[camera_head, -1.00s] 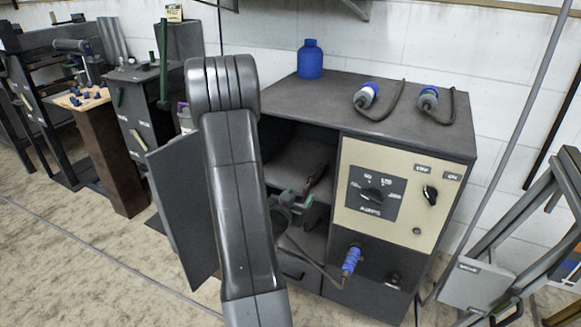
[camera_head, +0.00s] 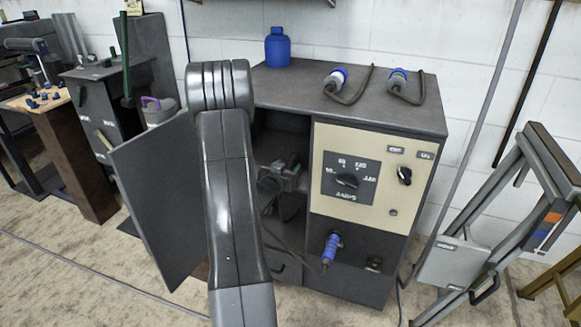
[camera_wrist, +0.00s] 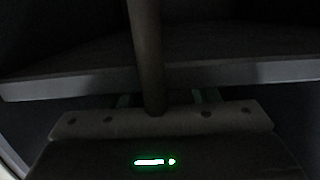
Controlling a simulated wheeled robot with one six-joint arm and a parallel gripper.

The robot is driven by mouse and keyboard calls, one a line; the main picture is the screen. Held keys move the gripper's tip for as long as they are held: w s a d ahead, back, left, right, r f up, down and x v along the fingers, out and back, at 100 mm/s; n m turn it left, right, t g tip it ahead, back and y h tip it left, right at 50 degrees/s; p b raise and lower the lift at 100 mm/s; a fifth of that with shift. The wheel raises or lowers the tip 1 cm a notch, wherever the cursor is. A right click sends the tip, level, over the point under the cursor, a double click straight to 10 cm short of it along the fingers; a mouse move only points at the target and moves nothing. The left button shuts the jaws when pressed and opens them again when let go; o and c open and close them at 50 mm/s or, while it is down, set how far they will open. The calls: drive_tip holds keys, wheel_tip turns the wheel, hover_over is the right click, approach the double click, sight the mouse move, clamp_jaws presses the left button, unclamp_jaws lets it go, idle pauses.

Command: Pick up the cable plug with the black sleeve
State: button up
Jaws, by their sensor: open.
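Two cable plugs lie on top of the dark cabinet (camera_head: 300,88) in the head view. The left plug (camera_head: 336,79) is blue with a white band, the right plug (camera_head: 398,79) is blue with a grey-green band; each has a dark cable. I cannot make out which one has a black sleeve. A third, blue ribbed plug (camera_head: 331,246) sits at a socket on the cabinet front. My gripper (camera_head: 281,174) appears in the cabinet's shadowy opening, well below the top plugs. It is open. The dim wrist view shows it too (camera_wrist: 163,97), with a vertical dark rod in front.
The cabinet's open door (camera_head: 153,195) stands left of my arm. A blue bottle (camera_head: 278,47) stands on the top's back left. A beige dial panel (camera_head: 365,178) is on the front. A shelf edge (camera_wrist: 265,72) crosses the wrist view. A metal frame (camera_head: 500,220) stands at right.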

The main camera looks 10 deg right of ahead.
drive_tip(key=shift+w+d+f, duration=0.1)
drive_tip(key=shift+w+d, duration=0.3)
drive_tip(key=shift+w, duration=0.2)
clamp_jaws()
